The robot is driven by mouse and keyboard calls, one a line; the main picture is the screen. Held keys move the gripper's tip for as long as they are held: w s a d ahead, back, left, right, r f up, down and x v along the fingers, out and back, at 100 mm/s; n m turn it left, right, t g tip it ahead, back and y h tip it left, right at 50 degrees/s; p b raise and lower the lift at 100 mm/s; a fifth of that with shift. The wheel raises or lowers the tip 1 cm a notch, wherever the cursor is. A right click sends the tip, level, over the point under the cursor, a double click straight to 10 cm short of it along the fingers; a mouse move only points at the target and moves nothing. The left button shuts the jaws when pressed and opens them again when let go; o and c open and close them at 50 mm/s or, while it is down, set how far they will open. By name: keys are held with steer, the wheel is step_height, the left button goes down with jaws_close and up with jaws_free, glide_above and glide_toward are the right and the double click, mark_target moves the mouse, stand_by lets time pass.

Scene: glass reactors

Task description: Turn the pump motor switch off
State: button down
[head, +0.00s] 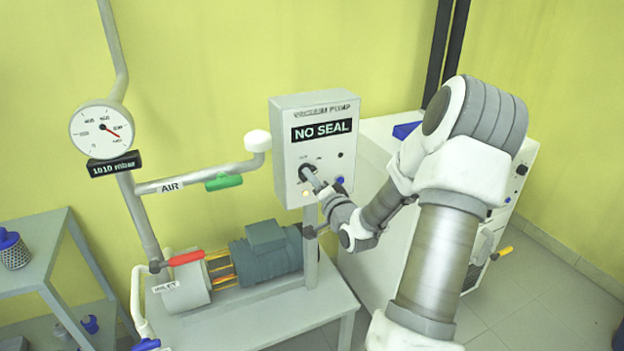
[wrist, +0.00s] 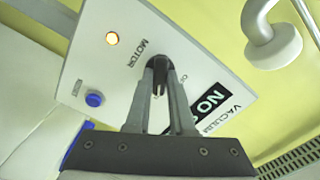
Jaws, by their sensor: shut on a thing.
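The pump control box (head: 329,103) stands on a post at the middle of the head view, with a lit "NO SEAL" display. Its motor switch (wrist: 158,66) is a dark round knob beside the "MOTOR" label, partly hidden by the fingers. My gripper (wrist: 159,90) is shut on this knob, one finger on each side; in the head view my gripper (head: 311,176) reaches the box face from the right. I cannot tell which way the knob points.
A blue button (wrist: 94,99) sits on the same face, close to my fingers. The pump motor (head: 268,250) is on the table below. A green-handled air valve (head: 223,182) and a gauge (head: 101,131) reading 1010 mbar are to the left.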

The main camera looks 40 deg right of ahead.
steer(key=shift+f+n+b, duration=0.1)
steer(key=shift+n+b, duration=5.8)
steer(key=shift+b, duration=0.05)
steer(key=c, duration=0.8)
jaws_free()
steer(key=shift+s, duration=0.1)
